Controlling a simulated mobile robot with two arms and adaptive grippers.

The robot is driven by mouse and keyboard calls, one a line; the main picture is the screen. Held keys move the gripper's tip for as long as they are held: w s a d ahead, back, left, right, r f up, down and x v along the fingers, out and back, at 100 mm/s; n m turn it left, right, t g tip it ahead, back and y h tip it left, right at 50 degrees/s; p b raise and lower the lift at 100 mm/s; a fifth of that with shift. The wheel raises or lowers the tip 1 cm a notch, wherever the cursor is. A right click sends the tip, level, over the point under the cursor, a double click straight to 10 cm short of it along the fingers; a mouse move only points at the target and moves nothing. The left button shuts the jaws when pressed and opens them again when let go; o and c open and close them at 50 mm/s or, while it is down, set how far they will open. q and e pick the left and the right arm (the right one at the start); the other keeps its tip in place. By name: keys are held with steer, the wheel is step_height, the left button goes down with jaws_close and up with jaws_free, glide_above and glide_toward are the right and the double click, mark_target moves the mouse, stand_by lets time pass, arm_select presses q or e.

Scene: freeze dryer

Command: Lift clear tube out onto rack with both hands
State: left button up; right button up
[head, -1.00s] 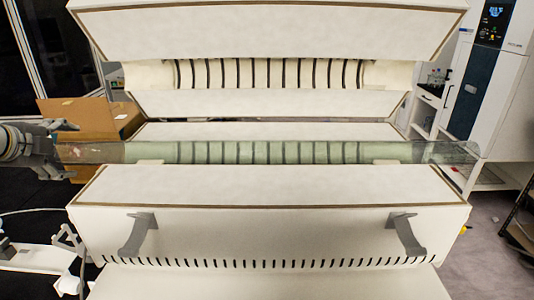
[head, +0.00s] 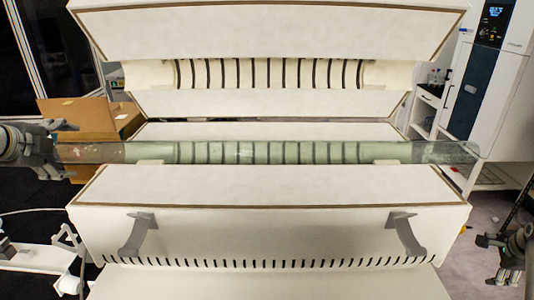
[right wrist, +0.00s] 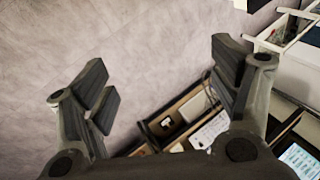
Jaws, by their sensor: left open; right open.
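The clear tube (head: 270,152) lies horizontally across the opened white machine, and both ends stick out past its sides. My left gripper (head: 66,152) is open at the tube's left end, with one finger above and one below it. I cannot tell whether they touch. My right gripper (head: 487,262) is open and empty at the lower right, below and apart from the tube's right end. Two grey brackets, left (head: 138,234) and right (head: 406,234), project from the machine's front and look like the rack.
The machine's raised lid (head: 270,35) hangs above the tube. Its front block (head: 270,187) lies between tube and brackets. A cardboard box (head: 80,118) stands behind my left gripper. A tall white cabinet (head: 490,85) stands at the right. Floor is clear below the tube's right end.

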steer(key=w+a+r+t, duration=0.2)
steer(key=r, duration=0.6)
steer(key=w+a+r+t, duration=0.1)
steer(key=w+r, duration=0.2)
steer(key=r, duration=0.5)
steer(key=n+t+y, duration=0.3)
glide_toward(455, 150)
steer(key=w+f, duration=0.2)
steer(key=x, duration=1)
steer(key=shift+w+d+f, duration=0.1)
steer(key=shift+w+d, duration=0.05)
arm_select(q)
steer(key=shift+x, duration=4)
steer(key=c, duration=1.5)
arm_select(e)
steer(key=c, duration=1.5)
arm_select(q)
steer(key=shift+r, duration=0.3)
arm_select(e)
steer(key=shift+w+r, duration=0.1)
steer(key=shift+r, duration=0.15)
